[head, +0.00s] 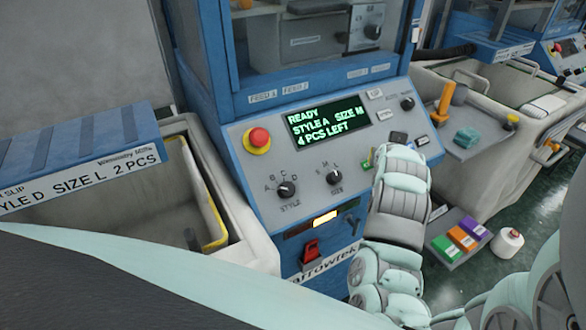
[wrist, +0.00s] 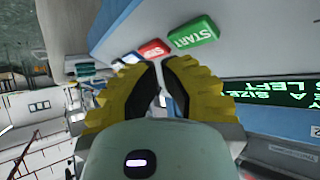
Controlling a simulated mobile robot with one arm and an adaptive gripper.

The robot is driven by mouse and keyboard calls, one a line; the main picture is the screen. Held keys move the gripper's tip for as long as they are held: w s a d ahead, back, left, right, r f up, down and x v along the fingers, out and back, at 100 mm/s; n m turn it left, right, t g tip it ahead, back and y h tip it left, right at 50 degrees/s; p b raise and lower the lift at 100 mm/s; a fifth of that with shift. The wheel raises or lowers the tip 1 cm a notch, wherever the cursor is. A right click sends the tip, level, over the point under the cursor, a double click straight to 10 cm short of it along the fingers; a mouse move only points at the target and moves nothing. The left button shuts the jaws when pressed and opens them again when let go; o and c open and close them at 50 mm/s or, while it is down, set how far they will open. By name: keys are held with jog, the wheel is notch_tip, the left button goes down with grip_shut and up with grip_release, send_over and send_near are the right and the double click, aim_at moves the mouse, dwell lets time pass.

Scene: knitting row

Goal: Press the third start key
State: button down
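The green START key (wrist: 193,33) stands out from the grey panel of the machine in front of me. In the wrist view it is just beyond and slightly right of the fingertips. My gripper (wrist: 161,66) has yellow fingers with dark pads, tips together, with nothing between them. I cannot see contact with the key. In the head view my forearm hides most of the gripper, and only a bit of green key (head: 367,160) shows beside it. The display (head: 328,122) reads READY, STYLE A, SIZE M. I cannot tell which machine in the row this is.
A red key (wrist: 153,49) is next to START. A red emergency button (head: 258,140), STYLE knob (head: 286,189) and SIZE knob (head: 335,177) share the panel. A bin (head: 190,185) is left; another machine's shelf (head: 480,125) and coloured boxes (head: 462,238) are right.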

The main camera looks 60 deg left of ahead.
jog(key=shift+a+f, duration=0.15)
jog(key=shift+f, duration=0.1)
dwell(1.4)
jog(key=shift+a+f, duration=0.25)
jog(key=shift+f, duration=0.05)
